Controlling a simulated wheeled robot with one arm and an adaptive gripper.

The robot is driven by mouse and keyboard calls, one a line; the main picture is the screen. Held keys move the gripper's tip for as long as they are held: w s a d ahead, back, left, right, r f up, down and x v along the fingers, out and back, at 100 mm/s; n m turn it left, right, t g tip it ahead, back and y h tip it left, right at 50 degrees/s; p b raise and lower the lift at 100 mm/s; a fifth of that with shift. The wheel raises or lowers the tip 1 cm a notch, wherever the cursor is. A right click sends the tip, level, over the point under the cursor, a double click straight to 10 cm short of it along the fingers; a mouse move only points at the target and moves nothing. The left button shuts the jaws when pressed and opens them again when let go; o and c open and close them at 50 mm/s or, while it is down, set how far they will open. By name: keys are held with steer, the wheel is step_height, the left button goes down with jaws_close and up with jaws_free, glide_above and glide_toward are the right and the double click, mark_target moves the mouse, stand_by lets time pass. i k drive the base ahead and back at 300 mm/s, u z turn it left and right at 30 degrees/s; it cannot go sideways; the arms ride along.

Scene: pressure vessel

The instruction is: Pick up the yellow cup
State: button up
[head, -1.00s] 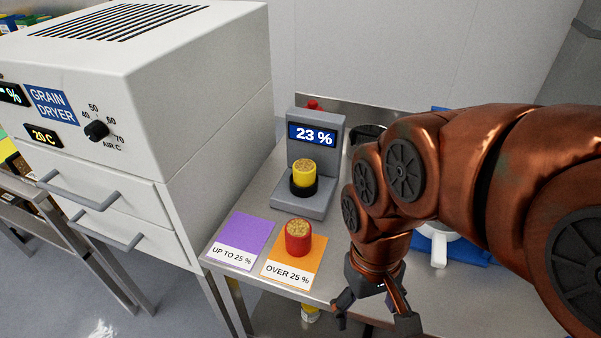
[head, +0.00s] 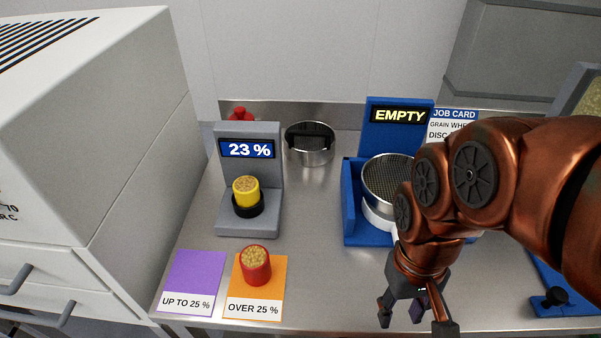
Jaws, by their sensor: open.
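The yellow cup (head: 246,193), filled with grain, stands upright in the black ring holder of the grey moisture meter (head: 268,221), whose display reads 23 %. A red cup (head: 256,268) of grain stands on the orange card marked OVER 25 % (head: 276,294), in front of the meter. My gripper (head: 411,316) is open and empty at the lower right, pointing down near the table's front edge. It is well to the right of the yellow cup and apart from it.
A purple card marked UP TO 25 % (head: 195,273) lies bare at the left. A blue stand (head: 350,222) reading EMPTY holds a sieve (head: 388,174). The white grain dryer (head: 120,130) borders the left. Table between meter and blue stand is clear.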

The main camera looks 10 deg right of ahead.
mark_target(246, 189)
steer(key=z, duration=2.05)
steer(key=k, duration=2.15)
steer(key=u, duration=1.8)
steer(key=i, duration=1)
steer(key=u, duration=0.05)
